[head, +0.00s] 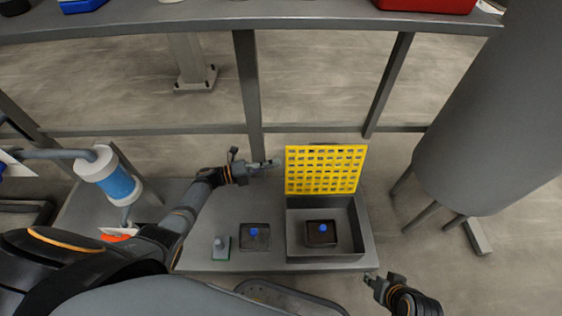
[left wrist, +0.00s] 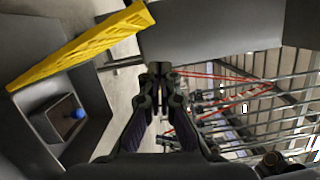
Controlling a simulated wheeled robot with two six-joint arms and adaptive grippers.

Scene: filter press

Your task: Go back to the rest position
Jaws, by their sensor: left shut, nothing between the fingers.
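My left gripper (head: 270,164) is shut and empty, held over the back of the low grey bench, just left of the yellow grid panel (head: 325,169). In the left wrist view its fingers (left wrist: 159,72) are together with nothing between them. My right gripper (head: 372,281) is at the lower right of the head view, beyond the bench's right front corner. It appears empty, with its fingertips apart. The yellow panel stands tilted up at the back of a grey open box (head: 344,255); it also shows in the left wrist view (left wrist: 85,48).
A dark block with a blue knob (head: 322,229) sits in the box. A similar block (head: 255,238) and a small green-based item (head: 220,248) stand left of it. A blue filter cylinder (head: 118,184) is at left, a large grey tank (head: 490,110) at right.

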